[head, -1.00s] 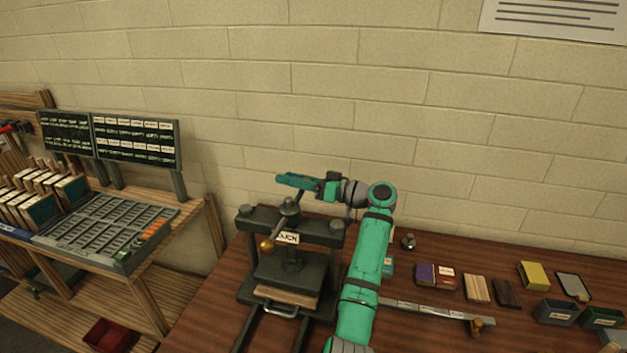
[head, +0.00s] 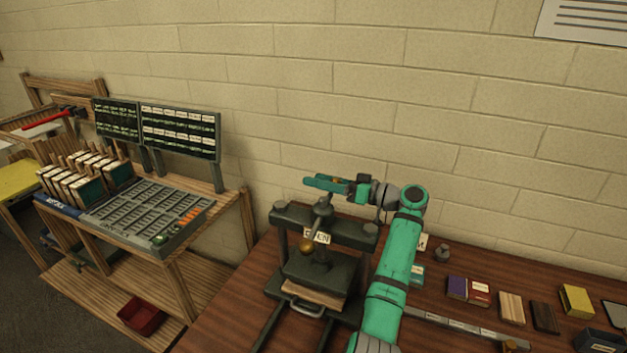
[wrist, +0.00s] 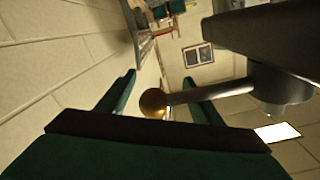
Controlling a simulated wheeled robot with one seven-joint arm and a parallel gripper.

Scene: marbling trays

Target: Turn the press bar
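The dark press (head: 345,232) stands on the brown table, with a label reading "OPEN" on its front. Its press bar (head: 315,225) is a thin grey rod with a brass ball end, slanting down toward the front left from the top of the screw. In the wrist view the bar (wrist: 210,92) runs from the hub at right to the ball (wrist: 153,103), which appears between my two green fingers. My gripper (head: 314,182) is open, above the press top and pointing left. The head view shows the ball lower than the fingers; contact is not visible.
A wooden shelf unit (head: 226,240) with a type tray (head: 145,215) and dark boards stands at left. Small blocks and boxes (head: 468,290) lie on the table at right, beyond my arm. The brick wall is close behind the press.

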